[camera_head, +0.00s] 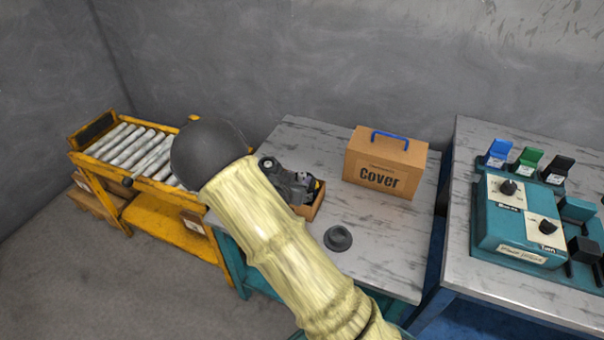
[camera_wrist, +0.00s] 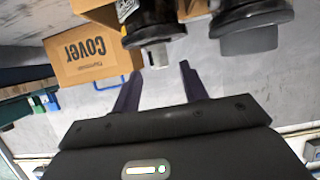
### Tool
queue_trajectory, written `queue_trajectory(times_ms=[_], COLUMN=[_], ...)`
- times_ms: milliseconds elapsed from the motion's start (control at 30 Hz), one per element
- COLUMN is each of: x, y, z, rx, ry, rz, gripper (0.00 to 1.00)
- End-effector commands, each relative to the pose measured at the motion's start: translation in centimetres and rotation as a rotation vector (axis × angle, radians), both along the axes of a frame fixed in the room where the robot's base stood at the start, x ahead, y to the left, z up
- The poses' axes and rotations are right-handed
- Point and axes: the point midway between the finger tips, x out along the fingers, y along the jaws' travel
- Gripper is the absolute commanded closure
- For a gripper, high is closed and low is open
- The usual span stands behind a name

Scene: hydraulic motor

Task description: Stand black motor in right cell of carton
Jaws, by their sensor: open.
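In the wrist view my gripper (camera_wrist: 160,72) is open, its two dark fingers apart. A black motor (camera_wrist: 160,28) with a wide round flange and a pale shaft end appears just beyond the fingertips; the shaft end shows between them. I cannot tell whether they touch. The brown carton (camera_wrist: 97,10) shows beside the motor; its cells are mostly cut off by the frame. A dark grey flanged round part (camera_wrist: 250,36) stands right of the motor. In the head view the carton (camera_head: 311,208) is mostly hidden behind my arm and wrist, so its contents are unclear.
A box marked Cover (camera_head: 385,163) with a blue handle stands right of the carton. A dark round part (camera_head: 338,238) is on the table (camera_head: 390,240) in front. A roller conveyor (camera_head: 130,150) is left; a teal control panel (camera_head: 520,225) is right.

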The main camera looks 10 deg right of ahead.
Motion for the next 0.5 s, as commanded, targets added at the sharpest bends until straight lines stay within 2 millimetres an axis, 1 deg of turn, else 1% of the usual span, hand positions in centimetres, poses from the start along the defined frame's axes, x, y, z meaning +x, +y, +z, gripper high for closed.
queue_trajectory(times_ms=[33, 200, 333, 500], x=[-0.8, -3.1, -4.0, -4.3], y=[0.7, 2.4, 3.0, 3.1], z=[0.5, 1.6, 2.1, 2.2], rx=[0.0, 0.002, 0.001, -0.001], ry=[0.0, 0.0, 0.0, 0.0], rz=[0.004, 0.004, 0.002, 0.001], gripper=[0.56, 0.56, 0.56, 0.56])
